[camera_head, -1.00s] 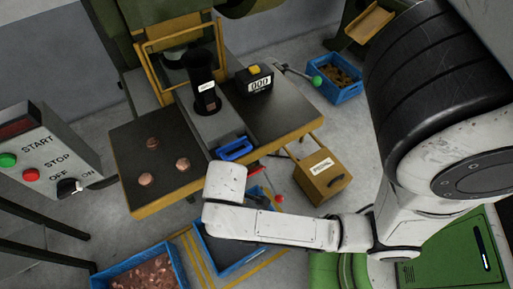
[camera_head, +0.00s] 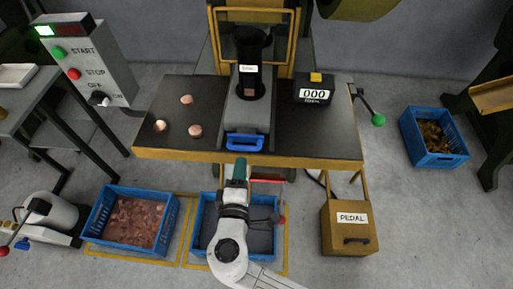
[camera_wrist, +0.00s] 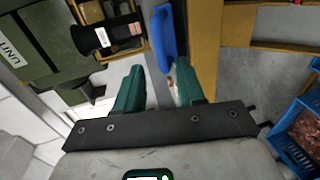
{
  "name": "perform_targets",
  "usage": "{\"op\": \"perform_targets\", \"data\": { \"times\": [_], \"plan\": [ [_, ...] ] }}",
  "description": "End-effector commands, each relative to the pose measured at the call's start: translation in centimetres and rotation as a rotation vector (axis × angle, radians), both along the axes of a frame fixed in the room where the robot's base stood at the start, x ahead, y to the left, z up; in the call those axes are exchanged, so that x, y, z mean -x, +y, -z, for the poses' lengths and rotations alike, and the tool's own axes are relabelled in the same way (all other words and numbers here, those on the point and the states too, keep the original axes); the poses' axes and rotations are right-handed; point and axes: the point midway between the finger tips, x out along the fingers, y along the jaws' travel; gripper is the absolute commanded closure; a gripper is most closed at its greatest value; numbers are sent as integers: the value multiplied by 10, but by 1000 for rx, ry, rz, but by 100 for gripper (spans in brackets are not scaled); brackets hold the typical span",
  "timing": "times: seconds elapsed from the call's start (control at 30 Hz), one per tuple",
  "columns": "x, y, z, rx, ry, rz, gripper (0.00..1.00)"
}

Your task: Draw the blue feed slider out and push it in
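The blue feed slider handle (camera_head: 245,142) sits at the front end of a grey slide block (camera_head: 247,115), at the front edge of the dark press table (camera_head: 315,140). It also shows in the wrist view (camera_wrist: 164,36), upper middle. My gripper (camera_head: 238,168) is just in front of the handle in the head view. In the wrist view my gripper (camera_wrist: 158,84) has two green fingers spread apart with nothing between them. The handle lies beyond the fingertips, apart from them.
Copper discs (camera_head: 195,130) lie on the table's left. A counter box (camera_head: 313,92) and a green-knobbed lever (camera_head: 379,119) are at right. Below stand a PEDAL box (camera_head: 348,232), a blue crate of copper pieces (camera_head: 130,222) and another blue crate (camera_head: 203,230). A START/STOP panel (camera_head: 95,70) is at left.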

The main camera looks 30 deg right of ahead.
Motion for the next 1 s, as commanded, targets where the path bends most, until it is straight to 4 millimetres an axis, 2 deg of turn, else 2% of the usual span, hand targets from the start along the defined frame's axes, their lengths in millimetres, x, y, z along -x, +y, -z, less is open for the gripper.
{"op": "perform_targets", "data": {
  "times": [0.3,0.5,0.93,1.0],
  "plan": [
    [-46,-34,12,-2,0,4,61],
    [-65,-49,17,-1,2,4,61],
    [-72,-54,20,-2,2,3,61],
    [-72,-54,20,-3,2,3,68]
  ]
}}
